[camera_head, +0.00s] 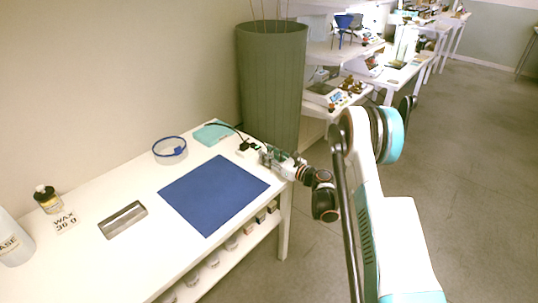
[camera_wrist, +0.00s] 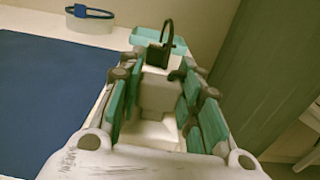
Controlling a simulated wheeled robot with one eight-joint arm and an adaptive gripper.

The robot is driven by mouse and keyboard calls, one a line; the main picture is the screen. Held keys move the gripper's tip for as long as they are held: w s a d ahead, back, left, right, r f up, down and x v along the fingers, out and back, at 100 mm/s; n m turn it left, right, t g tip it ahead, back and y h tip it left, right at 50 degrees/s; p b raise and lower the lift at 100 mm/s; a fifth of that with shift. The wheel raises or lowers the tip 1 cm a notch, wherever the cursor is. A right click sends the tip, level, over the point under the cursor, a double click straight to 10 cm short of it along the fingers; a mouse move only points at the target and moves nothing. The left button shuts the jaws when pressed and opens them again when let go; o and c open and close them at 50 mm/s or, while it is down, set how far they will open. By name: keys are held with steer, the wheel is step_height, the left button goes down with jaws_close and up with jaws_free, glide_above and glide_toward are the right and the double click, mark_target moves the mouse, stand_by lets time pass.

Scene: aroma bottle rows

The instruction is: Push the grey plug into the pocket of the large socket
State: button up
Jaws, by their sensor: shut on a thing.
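My gripper (camera_head: 266,155) is at the table's far right corner. In the wrist view, its teal-padded fingers (camera_wrist: 160,108) are shut on a pale grey block (camera_wrist: 158,90), which looks like the grey plug. Just beyond the block is a dark block (camera_wrist: 157,57) with a black cable looping up from it. This dark piece also shows in the head view (camera_head: 244,146), left of my gripper. I cannot tell whether it is the large socket. No pocket can be made out, and I cannot tell whether the two blocks touch. The fingers hide part of the grey block.
A teal tray (camera_head: 208,135) lies behind the dark piece. A blue mat (camera_head: 213,193) covers the table middle. A blue-rimmed round dish (camera_head: 170,151), a metal tray (camera_head: 123,220) and bottles (camera_head: 47,199) stand left. A tall green bin (camera_head: 271,85) is close behind the table.

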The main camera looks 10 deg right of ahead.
steer(key=shift+f, duration=0.7)
steer(key=o, duration=1.1)
steer(key=v, duration=0.7)
steer(key=shift+s+d, duration=0.15)
steer(key=shift+s, duration=0.05)
